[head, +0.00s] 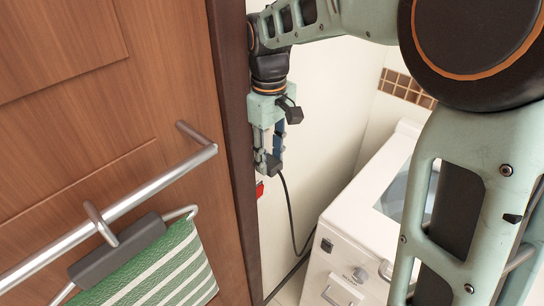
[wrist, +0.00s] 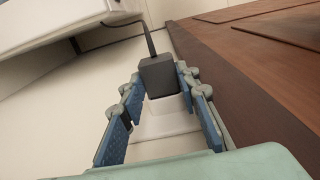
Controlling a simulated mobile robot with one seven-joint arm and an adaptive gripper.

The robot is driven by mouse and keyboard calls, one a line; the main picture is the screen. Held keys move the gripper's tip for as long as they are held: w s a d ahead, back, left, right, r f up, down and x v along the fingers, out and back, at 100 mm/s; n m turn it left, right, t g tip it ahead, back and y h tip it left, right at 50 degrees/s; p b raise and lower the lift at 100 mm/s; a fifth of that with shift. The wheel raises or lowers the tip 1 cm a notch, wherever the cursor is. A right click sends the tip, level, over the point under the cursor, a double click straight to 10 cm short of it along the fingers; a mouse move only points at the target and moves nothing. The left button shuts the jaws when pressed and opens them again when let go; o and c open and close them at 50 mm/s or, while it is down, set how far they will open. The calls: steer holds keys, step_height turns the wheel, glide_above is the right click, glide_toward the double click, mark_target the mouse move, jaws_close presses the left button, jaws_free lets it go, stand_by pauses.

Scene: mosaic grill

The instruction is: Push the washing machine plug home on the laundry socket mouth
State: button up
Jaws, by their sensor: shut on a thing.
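My gripper (head: 269,158) hangs fingers-down in the gap beside the dark door frame, close to the cream wall. In the wrist view its blue-padded fingers (wrist: 160,82) stand on both sides of the black washing machine plug (wrist: 156,74), shut on it near the tips. A dark cable leaves the plug at its far end. A white block (wrist: 168,105), likely the laundry socket, shows against the plug's near side. I cannot tell whether the plug is seated in it, as the mouth is hidden. In the head view the fingers largely hide the plug.
The white washing machine (head: 345,235) stands to the right, with the cable (head: 291,215) hanging down beside it. A wooden door (head: 100,110) with a rail and a green striped towel (head: 160,270) is on the left. A small red part (head: 259,189) shows just below my gripper.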

mark_target(269, 161)
steer(key=o, duration=1.2)
step_height(269, 161, up, 12)
